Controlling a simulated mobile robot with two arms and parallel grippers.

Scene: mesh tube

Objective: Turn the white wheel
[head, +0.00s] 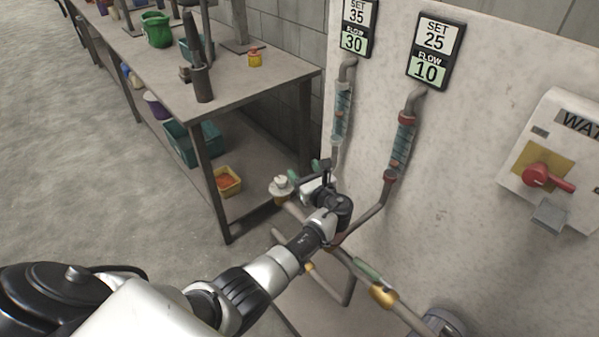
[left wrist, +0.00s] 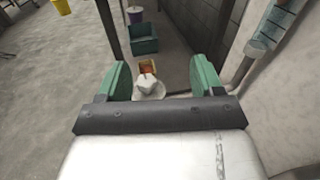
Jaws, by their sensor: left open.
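The white wheel (head: 281,186) sits on a pipe at the lower left of the pale panel, near the table's corner. My left gripper (head: 305,173) is beside it on the right, partly hidden by my own wrist. In the left wrist view the white wheel (left wrist: 149,86) shows between the two green fingers of my left gripper (left wrist: 161,75), nearer the left one. The fingers are open and wide apart. The wheel's lower part is hidden by the gripper body, and I cannot tell whether a finger touches it. My right gripper is out of view.
A workbench (head: 222,97) stands at the left, its corner close to the wheel. Pipes run along the panel (head: 480,200). Two displays read set 35, flow 30 (head: 355,27) and set 25, flow 10 (head: 435,50). A red-handled switch (head: 545,177) is at right.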

